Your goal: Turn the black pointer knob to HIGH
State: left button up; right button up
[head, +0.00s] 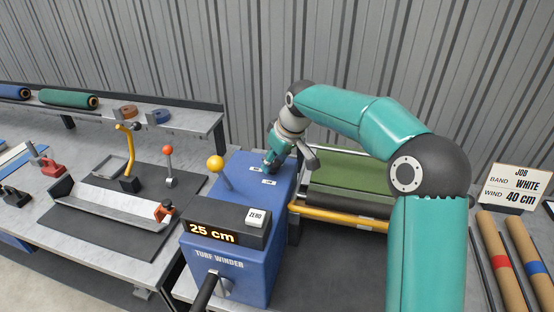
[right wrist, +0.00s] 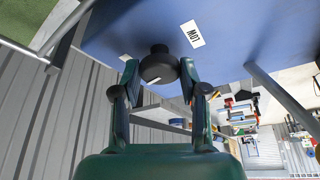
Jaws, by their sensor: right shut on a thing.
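The black pointer knob (right wrist: 157,64) sits on the blue turf winder (head: 234,190), between the two fingers of my right gripper (right wrist: 158,70) in the right wrist view. The right gripper (head: 272,163) is shut on it, at the back of the winder's top. A pale mark shows on the knob; I cannot tell exactly where it points. The LOW label (right wrist: 192,34) is beside the knob; another white label (right wrist: 125,57) is partly hidden by a finger. In the head view, the gripper mostly hides the knob. My left gripper is not in view.
A yellow-ball lever (head: 216,163) stands on the winder near the ZERO button (head: 256,218) and the "25 cm" display (head: 213,235). Green turf (head: 345,178) and a yellow bar (head: 340,216) are to the right. A job sign (head: 515,187) reads WHITE, 40 cm.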

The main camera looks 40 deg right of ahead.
jog(key=shift+m+h+b, duration=0.5)
jog(key=shift+m+b, duration=0.15)
jog(key=shift+m, duration=0.85)
jog(key=o, duration=1.1)
jog(key=shift+r, duration=0.1)
jog(key=v, duration=1.1)
jog(key=shift+s+r, duration=0.25)
jog(key=shift+r, duration=0.1)
